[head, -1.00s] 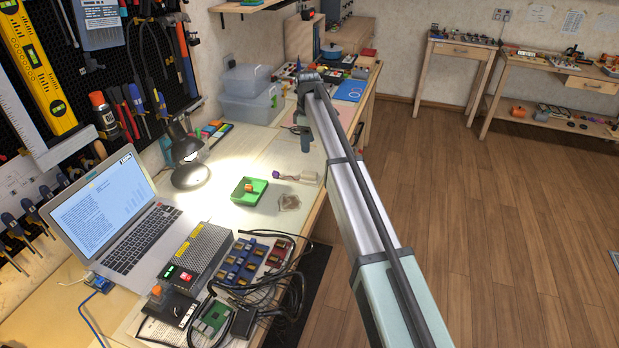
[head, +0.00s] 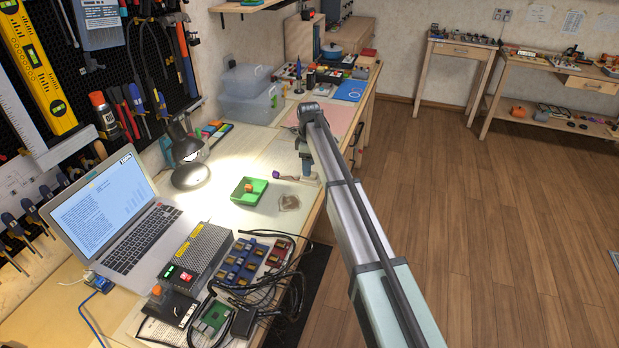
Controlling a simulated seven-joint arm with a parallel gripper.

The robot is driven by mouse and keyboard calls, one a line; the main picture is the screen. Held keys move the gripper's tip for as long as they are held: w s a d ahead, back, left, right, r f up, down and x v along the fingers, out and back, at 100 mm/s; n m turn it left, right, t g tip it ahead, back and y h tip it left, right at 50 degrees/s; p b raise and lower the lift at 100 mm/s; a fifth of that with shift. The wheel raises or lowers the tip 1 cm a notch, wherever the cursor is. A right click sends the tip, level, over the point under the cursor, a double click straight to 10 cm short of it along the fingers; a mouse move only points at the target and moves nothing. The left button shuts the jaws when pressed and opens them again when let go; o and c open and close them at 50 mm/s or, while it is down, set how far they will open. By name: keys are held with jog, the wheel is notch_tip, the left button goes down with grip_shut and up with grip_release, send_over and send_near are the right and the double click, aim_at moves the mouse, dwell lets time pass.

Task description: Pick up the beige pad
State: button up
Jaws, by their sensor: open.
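A small flat beige-brown square (head: 289,203), which looks like the beige pad, lies on the workbench right of the green tray (head: 248,191). My gripper (head: 307,172) hangs down from the end of my arm, above the bench, beyond and slightly right of that square. The gripper is open and is apart from the square. It is small in the picture, and its fingers are partly hidden by my arm. An item with a purple end (head: 277,175) lies beside the gripper, and its pale right part is partly covered by the gripper.
The green tray holds a small orange item. A lamp (head: 190,172) and a laptop (head: 105,215) stand to the left. Electronics, blue and red racks (head: 240,262) and black cables crowd the near bench. A pink mat (head: 338,118) lies farther back. The bench's right edge is close to my arm.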

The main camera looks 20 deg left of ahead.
notch_tip(320, 180, down, 4)
jog(key=shift+d+r, duration=0.1)
jog(key=shift+r, duration=0.15)
jog(key=c, duration=1.1)
jog(key=shift+r, duration=0.1)
notch_tip(320, 180, up, 10)
jog(key=shift+f, duration=0.1)
